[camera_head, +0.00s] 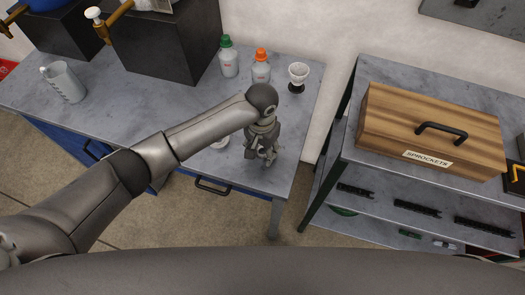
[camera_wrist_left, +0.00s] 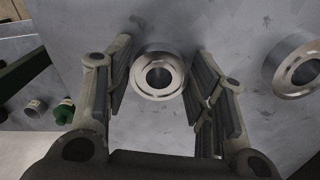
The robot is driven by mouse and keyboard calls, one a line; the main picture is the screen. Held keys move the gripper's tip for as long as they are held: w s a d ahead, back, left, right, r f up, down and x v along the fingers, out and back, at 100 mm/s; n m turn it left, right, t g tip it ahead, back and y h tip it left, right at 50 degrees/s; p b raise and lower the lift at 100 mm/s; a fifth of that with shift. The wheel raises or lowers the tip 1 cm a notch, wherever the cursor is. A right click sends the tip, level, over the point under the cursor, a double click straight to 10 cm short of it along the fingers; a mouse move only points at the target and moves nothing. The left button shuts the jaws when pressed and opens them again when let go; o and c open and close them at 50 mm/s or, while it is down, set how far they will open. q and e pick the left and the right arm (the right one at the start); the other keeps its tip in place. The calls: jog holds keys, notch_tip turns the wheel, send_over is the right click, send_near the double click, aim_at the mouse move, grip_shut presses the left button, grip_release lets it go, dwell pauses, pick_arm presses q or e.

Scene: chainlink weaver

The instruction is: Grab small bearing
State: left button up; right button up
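A small silver bearing (camera_wrist_left: 158,75), a metal ring with a dark hole, lies on the grey tabletop (camera_wrist_left: 225,25). In the left wrist view it sits between the fingers of my left gripper (camera_wrist_left: 160,88), near their tips. The fingers stand apart on either side of it, and I see no clear contact. A second, larger-looking bearing (camera_wrist_left: 295,72) is cut off at the right edge of that view. In the head view my left gripper (camera_head: 261,155) points down over the right part of the workbench and hides the small bearing. My right gripper is not in view.
A green-capped bottle (camera_head: 229,60), an orange-capped bottle (camera_head: 261,68) and a white cup on a dark base (camera_head: 298,75) stand behind the gripper. A shelf unit to the right holds a wooden sprockets box (camera_head: 430,115). The bench front left of the gripper is mostly clear.

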pick_arm(q)
jog(key=c, duration=0.5)
jog(key=shift+c, duration=0.2)
jog(key=shift+r, duration=0.2)
